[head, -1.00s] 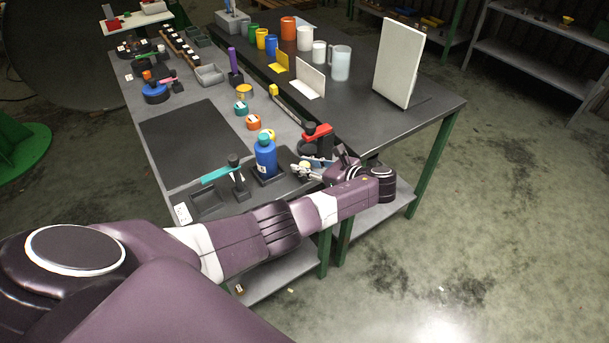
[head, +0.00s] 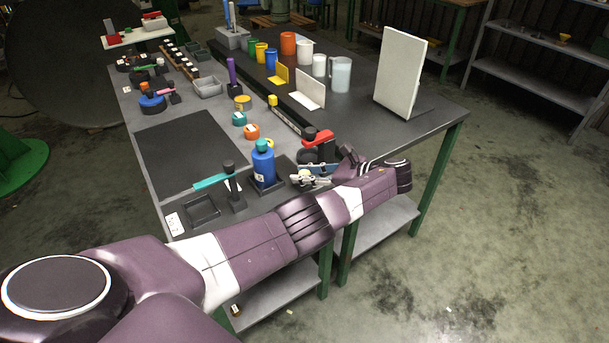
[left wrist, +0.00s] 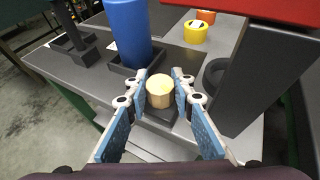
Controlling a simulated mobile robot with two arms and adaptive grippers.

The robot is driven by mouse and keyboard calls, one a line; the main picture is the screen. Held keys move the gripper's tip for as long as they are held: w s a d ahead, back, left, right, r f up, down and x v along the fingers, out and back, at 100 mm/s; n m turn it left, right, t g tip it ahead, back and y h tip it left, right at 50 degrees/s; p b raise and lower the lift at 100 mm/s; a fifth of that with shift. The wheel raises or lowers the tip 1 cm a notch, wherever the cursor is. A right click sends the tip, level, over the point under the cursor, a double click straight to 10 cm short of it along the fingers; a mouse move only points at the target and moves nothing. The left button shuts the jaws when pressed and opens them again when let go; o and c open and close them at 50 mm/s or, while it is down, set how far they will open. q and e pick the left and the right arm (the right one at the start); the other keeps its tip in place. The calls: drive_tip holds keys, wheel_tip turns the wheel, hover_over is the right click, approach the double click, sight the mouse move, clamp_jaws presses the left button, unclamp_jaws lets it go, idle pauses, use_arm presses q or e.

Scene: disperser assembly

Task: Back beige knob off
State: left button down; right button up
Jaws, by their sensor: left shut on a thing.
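The beige knob (left wrist: 160,92) is a small faceted piece at the centre of the left wrist view, above a dark base. My left gripper (left wrist: 159,82) is shut on it, with one blue-padded finger on each side. In the head view the left gripper (head: 312,178) is at the near right corner of the grey bench, right of the blue bottle. There the beige knob (head: 305,173) is small and partly covered by the fingers. How the knob's lower end meets the base cannot be told. My right gripper is not in view.
The blue bottle (head: 263,168) with a teal cap stands close left of the gripper. A red and black device (head: 318,142) stands just behind it. A teal-handled tool (head: 213,181) is further left. The dark mat (head: 195,145) is clear.

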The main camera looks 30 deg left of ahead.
use_arm(q)
drive_tip(key=c, duration=1.6)
unclamp_jaws()
drive_tip(key=shift+a+r, duration=0.1)
drive_tip(key=shift+v, duration=3.75)
